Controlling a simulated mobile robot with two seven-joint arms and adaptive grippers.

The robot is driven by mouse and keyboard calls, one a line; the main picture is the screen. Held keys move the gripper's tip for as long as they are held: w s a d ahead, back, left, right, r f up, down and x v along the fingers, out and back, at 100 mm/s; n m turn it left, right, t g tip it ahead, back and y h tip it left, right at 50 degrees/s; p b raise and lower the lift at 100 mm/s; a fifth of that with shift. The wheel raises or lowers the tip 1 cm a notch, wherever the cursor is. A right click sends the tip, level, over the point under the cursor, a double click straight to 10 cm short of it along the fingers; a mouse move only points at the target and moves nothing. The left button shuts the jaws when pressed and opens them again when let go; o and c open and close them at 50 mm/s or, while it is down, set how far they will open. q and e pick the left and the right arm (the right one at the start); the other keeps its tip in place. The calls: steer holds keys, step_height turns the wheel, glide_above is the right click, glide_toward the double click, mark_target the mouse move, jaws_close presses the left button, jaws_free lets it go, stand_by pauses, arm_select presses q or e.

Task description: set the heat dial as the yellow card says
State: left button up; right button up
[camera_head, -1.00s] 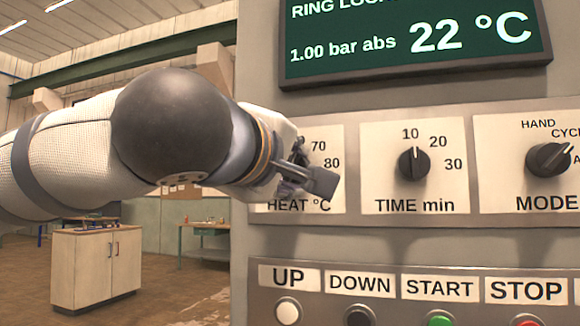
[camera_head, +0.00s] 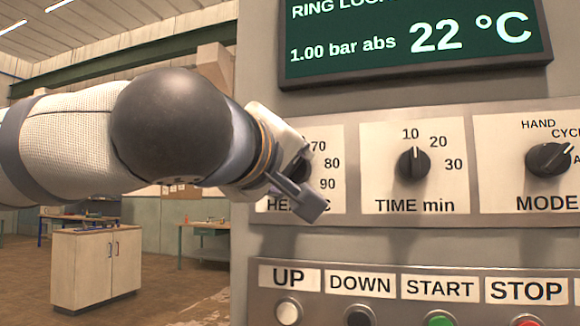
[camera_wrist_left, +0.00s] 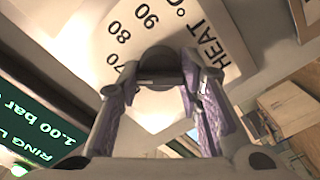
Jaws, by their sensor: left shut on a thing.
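The heat dial (camera_head: 303,169) is a dark knob on a pale scale panel marked HEAT °C, mostly hidden behind my left gripper in the head view. The numbers 70, 80 and 90 show to its right. My left gripper (camera_head: 298,192) is at the dial, wrist rolled, one finger angled down to the right. In the left wrist view, the gripper (camera_wrist_left: 158,82) has its fingers on both sides of the dial (camera_wrist_left: 158,72), shut on it. I cannot read the dial's pointer. The yellow card and my right gripper are not in view.
The time dial (camera_head: 413,165) and mode dial (camera_head: 548,160) sit to the right. Below is a row of buttons: UP (camera_head: 288,312), DOWN (camera_head: 359,316), START and STOP. A green display (camera_head: 415,45) above reads 22 °C. A cabinet (camera_head: 97,268) stands far behind at left.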

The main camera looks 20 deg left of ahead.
arm_select(q)
steer(key=o, duration=1.2)
steer(key=shift+c, duration=0.2)
steer(key=s, duration=1.2)
steer(key=shift+a, duration=0.2)
